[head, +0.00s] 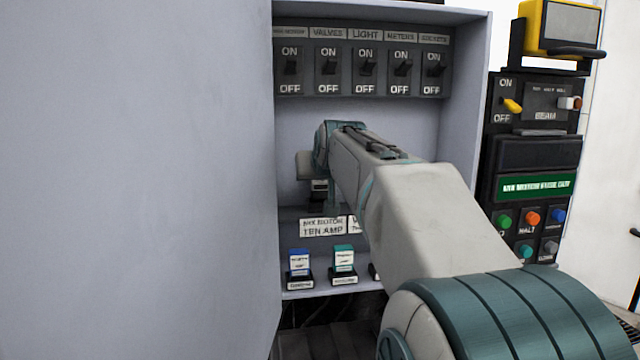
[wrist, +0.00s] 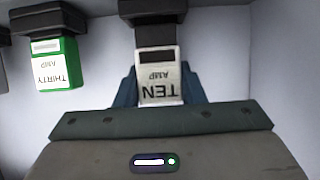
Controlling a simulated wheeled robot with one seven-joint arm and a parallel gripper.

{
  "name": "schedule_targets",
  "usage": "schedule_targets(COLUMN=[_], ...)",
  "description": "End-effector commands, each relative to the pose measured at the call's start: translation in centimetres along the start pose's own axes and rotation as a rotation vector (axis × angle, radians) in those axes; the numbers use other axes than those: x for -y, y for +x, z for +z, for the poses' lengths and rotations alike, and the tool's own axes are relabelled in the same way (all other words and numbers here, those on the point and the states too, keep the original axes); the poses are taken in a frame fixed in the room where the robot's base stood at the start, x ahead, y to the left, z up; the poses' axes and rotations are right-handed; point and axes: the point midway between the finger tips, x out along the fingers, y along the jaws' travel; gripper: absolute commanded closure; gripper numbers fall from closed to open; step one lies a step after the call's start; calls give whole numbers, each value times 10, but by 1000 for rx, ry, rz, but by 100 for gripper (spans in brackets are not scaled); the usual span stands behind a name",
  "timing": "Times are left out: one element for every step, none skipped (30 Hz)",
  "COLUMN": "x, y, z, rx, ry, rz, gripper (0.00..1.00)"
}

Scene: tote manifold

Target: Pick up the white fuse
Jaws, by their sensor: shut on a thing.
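The white fuse (wrist: 157,84) is marked TEN AMP and appears upside down in the wrist view. My gripper (wrist: 158,95) is shut on it, with blue-grey fingers on its left and right sides. The fuse's dark end lies against a dark holder (wrist: 155,12); I cannot tell whether it is fully seated. In the head view my arm reaches into the open cabinet and hides most of the gripper and the fuse.
A green THIRTY AMP fuse (wrist: 57,65) sits beside the white one. Below, a blue fuse (head: 299,262) and a teal fuse (head: 343,258) stand on a shelf. Switches (head: 328,68) line the cabinet top. A grey door panel (head: 135,180) fills the left; a control panel (head: 535,150) stands right.

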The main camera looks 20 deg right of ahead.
Motion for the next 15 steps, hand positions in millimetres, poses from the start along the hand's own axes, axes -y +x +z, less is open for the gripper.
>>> schedule_targets(x=[0,0,0,0,0,-9,-15,-20,-28,-33,-38,-46,-51,-57,-63], y=[-2,-4,-6,-8,-10,-16,-20,-25,-31,-36,-41,-47,-52,-56,-62], z=[-5,-9,-14,-17,-21,-22,-23,-25,-28,-30,-32,-35,-37,-39,-41], rx=[-2,-3,-3,-3,-4,-3,-3,-4,-4,-5,-4,-5,-4,-4,-4], ry=[0,0,0,0,1,3,3,5,5,4,4,3,4,3,3], rz=[0,-1,-1,-1,-1,4,5,4,4,5,4,3,4,4,2], gripper=[86,86,86,86,86,86,86,86,86,86,86,86,86,86,86])
